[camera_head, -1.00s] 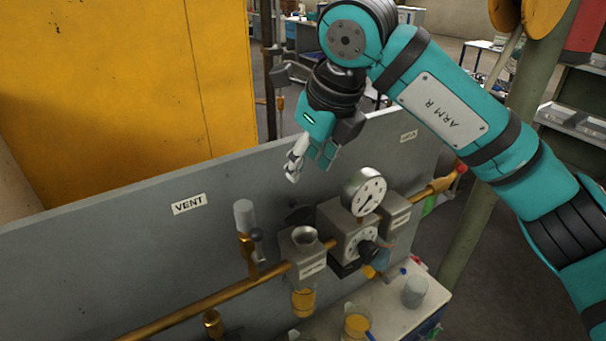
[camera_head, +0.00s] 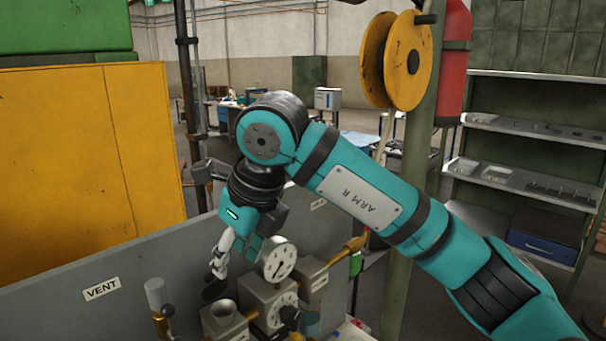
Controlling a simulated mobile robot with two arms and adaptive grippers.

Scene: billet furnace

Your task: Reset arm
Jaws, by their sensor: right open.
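My right arm (camera_head: 365,205), teal with an "ARM R" plate, reaches in from the lower right and bends down at its elbow. Its gripper (camera_head: 222,262) is open and points down in front of the grey panel, above the brass pipe fittings. No object shows between its fingers, though they are small and partly dark here. A round white gauge (camera_head: 279,262) stands just right of the gripper and looks close to it; I cannot tell whether they touch. My left gripper is not in view.
The grey panel (camera_head: 70,312) bears a VENT label (camera_head: 101,289) and grey valve blocks (camera_head: 222,322). A yellow cabinet (camera_head: 90,160) stands behind at left. A post with an orange reel (camera_head: 398,62) and a red cylinder (camera_head: 455,65) rises behind my arm. Shelves (camera_head: 530,130) stand at right.

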